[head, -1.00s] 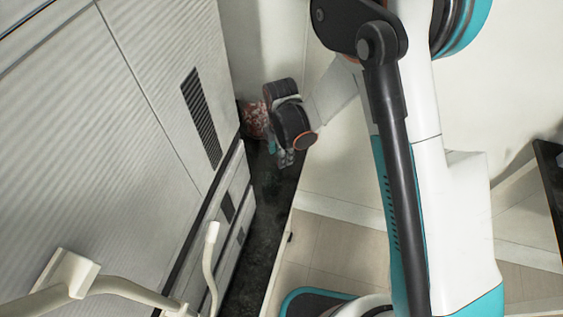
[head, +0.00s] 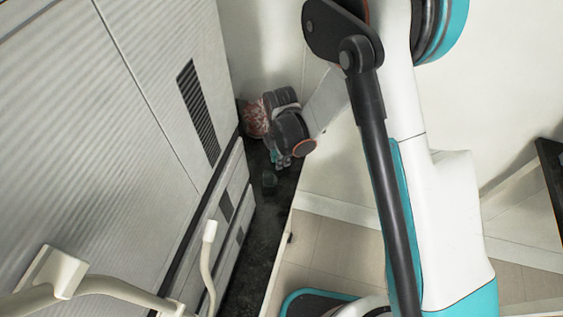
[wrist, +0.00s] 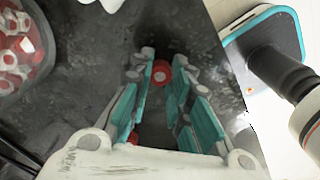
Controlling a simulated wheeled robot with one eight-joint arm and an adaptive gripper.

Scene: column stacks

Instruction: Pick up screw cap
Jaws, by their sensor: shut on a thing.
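My gripper (wrist: 168,66) shows its two teal-padded fingers in the wrist view, shut on a small round red screw cap (wrist: 161,75) with a pale centre, which sits between the fingertips. Another bit of red (wrist: 133,137) shows beside the left finger, mostly hidden. In the head view my gripper (head: 281,160) is over the dark counter strip, and the cap in it is too small to make out there.
A clear container of red and white pieces (wrist: 20,50) stands at the upper left; it also shows in the head view (head: 256,118). The dark counter (head: 262,215) is narrow, with ribbed pale panels (head: 120,130) along its left. A small dark greenish thing (head: 269,181) lies on it.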

